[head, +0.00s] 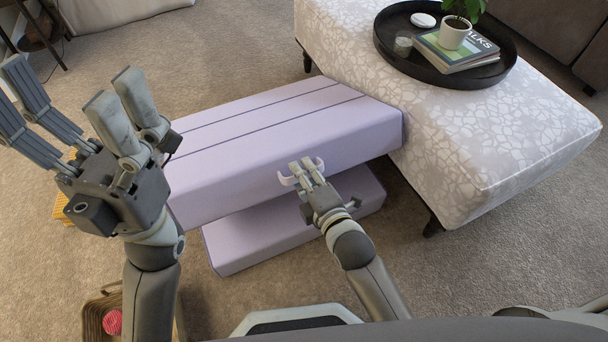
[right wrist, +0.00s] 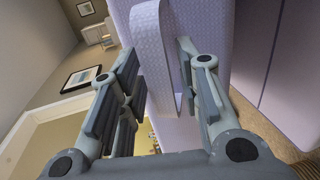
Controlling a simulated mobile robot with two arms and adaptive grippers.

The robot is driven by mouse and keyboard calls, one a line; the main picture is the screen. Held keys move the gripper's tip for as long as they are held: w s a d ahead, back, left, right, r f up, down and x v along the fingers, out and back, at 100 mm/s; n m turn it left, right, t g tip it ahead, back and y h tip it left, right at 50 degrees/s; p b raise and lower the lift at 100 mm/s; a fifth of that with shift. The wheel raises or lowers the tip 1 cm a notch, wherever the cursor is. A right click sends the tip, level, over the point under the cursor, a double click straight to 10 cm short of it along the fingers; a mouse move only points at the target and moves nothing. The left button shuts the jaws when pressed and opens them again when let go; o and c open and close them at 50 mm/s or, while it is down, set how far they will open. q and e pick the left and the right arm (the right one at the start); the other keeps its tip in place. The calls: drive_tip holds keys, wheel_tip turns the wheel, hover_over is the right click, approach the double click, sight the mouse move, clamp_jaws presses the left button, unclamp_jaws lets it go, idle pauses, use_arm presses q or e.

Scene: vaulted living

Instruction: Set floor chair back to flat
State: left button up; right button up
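The lilac floor chair (head: 290,115) is folded, its thick upper section lying raised above the lower cushion (head: 260,230) with a gap between them. A pale strap handle (head: 286,180) stands out from the upper section's front side. My right gripper (head: 305,166) is at this handle. My left gripper (head: 80,95) is open and empty, raised in front of the chair's left end.
A patterned ottoman (head: 510,125) stands against the chair's right end. It bears a dark round tray (head: 390,45) with books, a plant and a cup. A basket (head: 100,310) with a pink ball is at the lower left. Carpet (head: 230,55) behind the chair is clear.

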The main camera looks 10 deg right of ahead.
clamp_jaws()
drive_tip(key=shift+r, duration=0.2)
idle(0.3)
